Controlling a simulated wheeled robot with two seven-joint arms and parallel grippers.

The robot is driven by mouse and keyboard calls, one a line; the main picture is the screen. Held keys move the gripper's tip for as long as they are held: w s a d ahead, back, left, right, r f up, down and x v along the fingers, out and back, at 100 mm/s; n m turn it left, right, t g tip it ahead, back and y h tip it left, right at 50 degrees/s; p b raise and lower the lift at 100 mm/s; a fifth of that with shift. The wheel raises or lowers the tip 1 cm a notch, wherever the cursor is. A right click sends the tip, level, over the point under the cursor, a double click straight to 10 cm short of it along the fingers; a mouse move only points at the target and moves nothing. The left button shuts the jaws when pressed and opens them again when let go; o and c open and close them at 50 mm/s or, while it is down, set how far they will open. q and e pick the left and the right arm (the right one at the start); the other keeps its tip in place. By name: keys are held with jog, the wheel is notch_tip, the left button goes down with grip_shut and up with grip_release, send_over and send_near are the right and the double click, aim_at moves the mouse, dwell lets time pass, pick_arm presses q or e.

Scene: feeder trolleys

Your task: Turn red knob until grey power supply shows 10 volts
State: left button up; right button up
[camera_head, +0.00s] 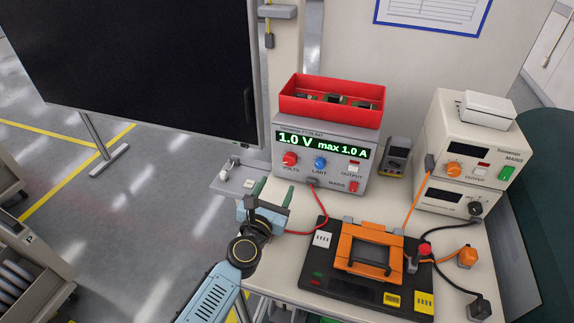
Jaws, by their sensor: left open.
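The grey power supply (325,155) stands on the bench, and its green display (322,144) reads 1.0 V and max 1.0 A. The red knob (290,159), labelled VOLTS, is at the left of its front panel. A blue knob (321,163) labelled LIMIT sits to its right. My left gripper (268,196) is open and empty. It is below and left of the red knob, apart from it, near the bench's left edge. My right gripper is not in view.
A red bin (331,103) with parts sits on the supply. A red cable (326,213) runs from the supply toward the black board with an orange fixture (368,246). A multimeter (397,157) and cream instruments (466,150) stand to the right. A dark screen (140,65) is at left.

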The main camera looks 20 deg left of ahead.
aim_at(289, 162)
pick_arm(q)
jog(key=w+b, duration=0.1)
jog(key=w, duration=0.8)
jog(key=shift+w+d, duration=0.15)
jog(key=shift+w, duration=0.15)
jog(key=shift+c, duration=0.5)
jog(key=c, duration=0.9)
